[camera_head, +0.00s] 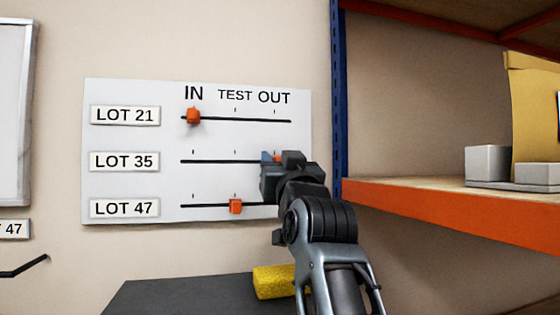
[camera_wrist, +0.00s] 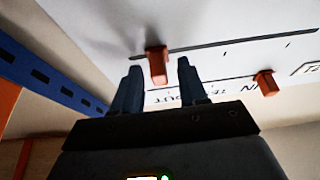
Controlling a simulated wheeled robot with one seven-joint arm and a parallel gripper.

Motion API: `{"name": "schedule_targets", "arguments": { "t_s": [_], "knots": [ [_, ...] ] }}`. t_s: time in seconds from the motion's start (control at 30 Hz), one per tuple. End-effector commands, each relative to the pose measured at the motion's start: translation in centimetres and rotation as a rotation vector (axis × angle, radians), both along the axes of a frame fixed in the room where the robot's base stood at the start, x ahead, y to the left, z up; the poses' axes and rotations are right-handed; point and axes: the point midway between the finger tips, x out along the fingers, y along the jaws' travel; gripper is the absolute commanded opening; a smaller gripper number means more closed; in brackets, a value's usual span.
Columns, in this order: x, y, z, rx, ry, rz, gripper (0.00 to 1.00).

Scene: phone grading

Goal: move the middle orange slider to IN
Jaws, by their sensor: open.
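The white panel (camera_head: 140,186) has three horizontal slots, with IN, TEST and OUT marked along the top. The middle orange slider (camera_head: 278,157) is on the LOT 35 slot at the OUT end, mostly hidden by my gripper (camera_head: 270,157) in the head view. In the wrist view, this slider (camera_wrist: 157,66) stands between the two open, dark blue fingers of my gripper (camera_wrist: 160,80). Gaps show on both sides of it. I cannot tell how far the fingertips reach along it.
The LOT 21 slider (camera_head: 193,116) is at IN; it also shows in the wrist view (camera_wrist: 265,83). The LOT 47 slider (camera_head: 235,206) is at TEST. A blue rack post (camera_head: 338,100) and orange shelf edge (camera_head: 450,210) are close on the right. A yellow block (camera_head: 275,281) is below.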

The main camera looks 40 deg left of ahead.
Motion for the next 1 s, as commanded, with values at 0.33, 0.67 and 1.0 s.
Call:
{"name": "schedule_targets", "arguments": {
  "t_s": [0.33, 0.67, 1.0],
  "knots": [
    [0.00, -0.02, -0.05, 0.000, 0.000, 0.000, 0.24],
    [0.00, -0.03, -0.05, 0.000, 0.000, 0.000, 0.00],
    [0.00, -0.03, -0.07, 0.000, 0.000, 0.000, 0.00]
  ]
}}
